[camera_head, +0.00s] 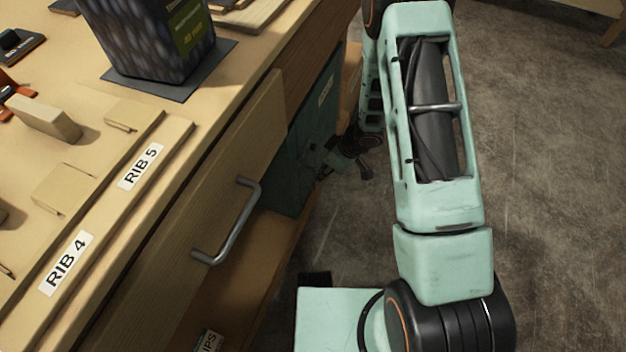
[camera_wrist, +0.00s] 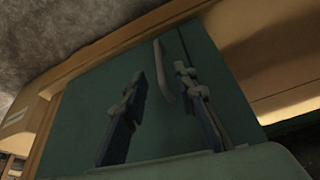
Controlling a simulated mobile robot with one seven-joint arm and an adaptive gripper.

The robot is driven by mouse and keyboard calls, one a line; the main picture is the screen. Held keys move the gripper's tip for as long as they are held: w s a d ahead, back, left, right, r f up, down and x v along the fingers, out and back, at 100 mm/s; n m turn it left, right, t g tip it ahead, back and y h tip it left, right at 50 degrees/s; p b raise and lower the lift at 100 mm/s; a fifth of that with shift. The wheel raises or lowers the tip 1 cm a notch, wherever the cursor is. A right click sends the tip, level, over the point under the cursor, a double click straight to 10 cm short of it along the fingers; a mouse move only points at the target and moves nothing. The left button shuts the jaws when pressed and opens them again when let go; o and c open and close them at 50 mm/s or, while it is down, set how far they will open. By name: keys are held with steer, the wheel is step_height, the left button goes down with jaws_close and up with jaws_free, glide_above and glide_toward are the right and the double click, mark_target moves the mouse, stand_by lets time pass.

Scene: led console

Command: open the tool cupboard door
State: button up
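The tool cupboard door (camera_head: 318,112) is a dark green panel under the workbench, beyond the drawer, with a small white label. It fills the middle of the wrist view (camera_wrist: 85,105). A pale bar handle (camera_wrist: 163,70) stands on it, near a seam on the right. The door looks shut. My gripper (camera_head: 322,163) is beside the door in the head view, partly in shadow. In the wrist view its two fingers are spread, with the handle showing between their tips. I see no clear contact with the handle. In the head view the handle cannot be made out.
A wooden drawer with a grey metal handle (camera_head: 228,222) is in the bench front, nearer than the door. An open shelf (camera_head: 240,262) lies below it. The bench top carries labelled rib boards (camera_head: 110,215) and a dark patterned box (camera_head: 160,40). Bare floor (camera_head: 555,170) lies to the right.

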mark_target(315, 188)
steer(key=b+x, duration=0.3)
steer(key=x, duration=0.5)
steer(key=shift+f, duration=0.25)
jaws_close()
